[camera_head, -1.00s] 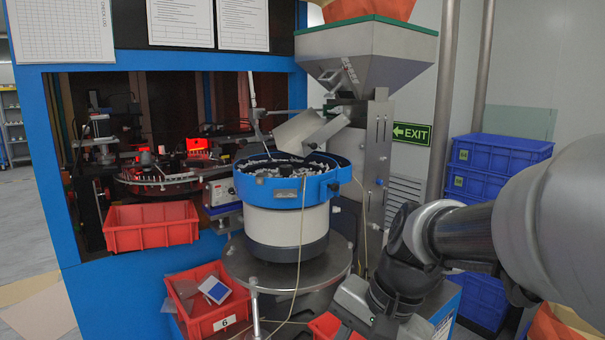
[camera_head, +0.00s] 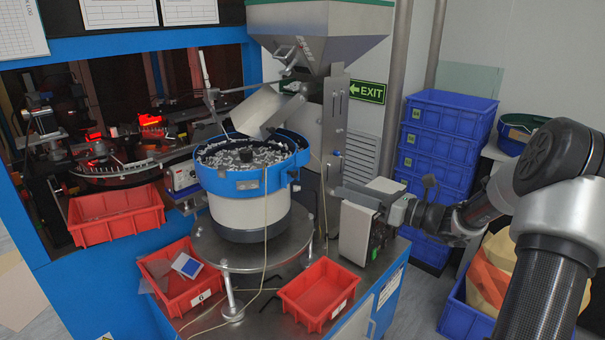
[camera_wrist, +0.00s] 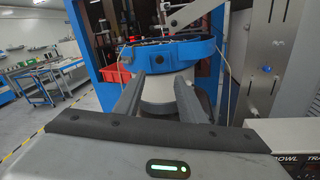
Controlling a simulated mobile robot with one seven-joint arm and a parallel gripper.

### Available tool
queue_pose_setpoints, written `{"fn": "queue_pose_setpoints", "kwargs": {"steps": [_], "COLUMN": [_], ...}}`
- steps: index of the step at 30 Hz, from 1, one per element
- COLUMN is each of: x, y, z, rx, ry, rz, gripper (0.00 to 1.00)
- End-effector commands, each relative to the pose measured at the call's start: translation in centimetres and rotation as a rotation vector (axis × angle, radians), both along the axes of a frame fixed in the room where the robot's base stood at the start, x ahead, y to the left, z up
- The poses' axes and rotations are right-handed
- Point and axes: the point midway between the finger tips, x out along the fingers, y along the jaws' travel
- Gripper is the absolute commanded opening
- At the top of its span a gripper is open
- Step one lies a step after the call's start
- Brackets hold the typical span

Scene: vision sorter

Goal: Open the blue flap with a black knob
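The bowl feeder has a blue band (camera_head: 236,186) around a white drum, with many small light parts inside. At the band's right side is a blue flap (camera_head: 292,172) with a small dark knob (camera_head: 295,187).
A metal hopper and chute (camera_head: 262,108) stand behind the bowl. Red bins (camera_head: 317,290) stand on the bench below. A grey control box (camera_head: 360,230) is under my gripper. Stacked blue crates (camera_head: 440,135) are at the back right. A thin cable hangs in front of the bowl.

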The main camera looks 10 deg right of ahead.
Motion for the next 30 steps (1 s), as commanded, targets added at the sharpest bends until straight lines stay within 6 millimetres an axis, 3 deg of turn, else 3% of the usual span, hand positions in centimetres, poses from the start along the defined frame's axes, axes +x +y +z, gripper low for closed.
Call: {"fn": "queue_pose_setpoints", "kwargs": {"steps": [15,21,30], "x": [7.9,9.8,10.5], "y": [8.1,9.8,10.5], "z": [0.1,0.0,0.0], "rx": [-0.002,-0.003,-0.002], "ry": [-0.001,0.000,0.000], "rz": [0.005,0.003,0.002], "gripper": [0.37,0.37,0.37]}}
